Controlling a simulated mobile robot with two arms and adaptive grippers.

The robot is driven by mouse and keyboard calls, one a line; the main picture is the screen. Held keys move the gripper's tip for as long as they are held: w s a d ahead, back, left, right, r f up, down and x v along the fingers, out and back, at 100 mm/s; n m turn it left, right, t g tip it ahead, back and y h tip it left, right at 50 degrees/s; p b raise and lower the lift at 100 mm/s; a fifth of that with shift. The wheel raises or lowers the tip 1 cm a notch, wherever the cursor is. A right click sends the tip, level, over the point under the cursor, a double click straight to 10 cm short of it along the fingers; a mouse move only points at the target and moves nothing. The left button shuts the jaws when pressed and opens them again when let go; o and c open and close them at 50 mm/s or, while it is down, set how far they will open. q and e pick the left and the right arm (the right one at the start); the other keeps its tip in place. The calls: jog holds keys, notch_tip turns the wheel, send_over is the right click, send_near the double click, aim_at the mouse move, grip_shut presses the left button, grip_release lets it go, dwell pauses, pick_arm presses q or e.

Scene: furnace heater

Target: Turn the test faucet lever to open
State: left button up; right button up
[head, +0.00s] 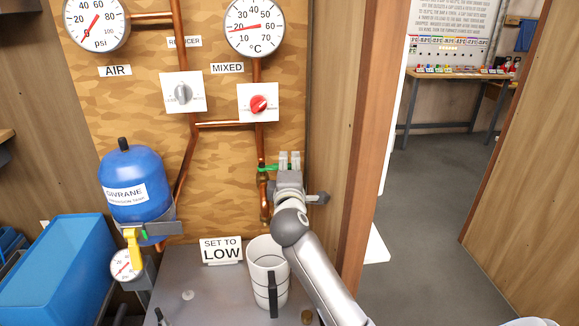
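The test faucet lever (268,168) is a small green handle on a brass valve at the lower end of the copper pipe under the MIXED gauge. It points to the right, roughly level. My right gripper (289,158) is just right of the lever, its two fingers pointing up and close together with nothing visible between them. The lever's right end is close to the left finger; I cannot tell whether they touch. Part of the faucet (264,205) shows below the lever, left of the gripper. My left gripper is not in view.
A white cup (267,260) with a dark handle stands below the faucet on the grey counter (205,290), beside a SET TO LOW sign (221,250). A red knob (258,104) and grey knob (183,94) are above. A blue tank (135,185) is left; an open doorway is right.

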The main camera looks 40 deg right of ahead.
grip_shut()
jog(key=shift+f, duration=0.1)
jog(key=shift+s+a+f+m+g+h+b, duration=0.15)
jog(key=shift+m+g+h+b, duration=0.15)
jog(key=shift+b, duration=0.5)
jog(key=shift+s+a+m+g+h+b, duration=0.2)
jog(key=shift+m+g+h+b, duration=0.2)
jog(key=shift+h+b, duration=0.15)
jog(key=shift+r, duration=0.2)
jog(key=shift+o, duration=0.2)
grip_release()
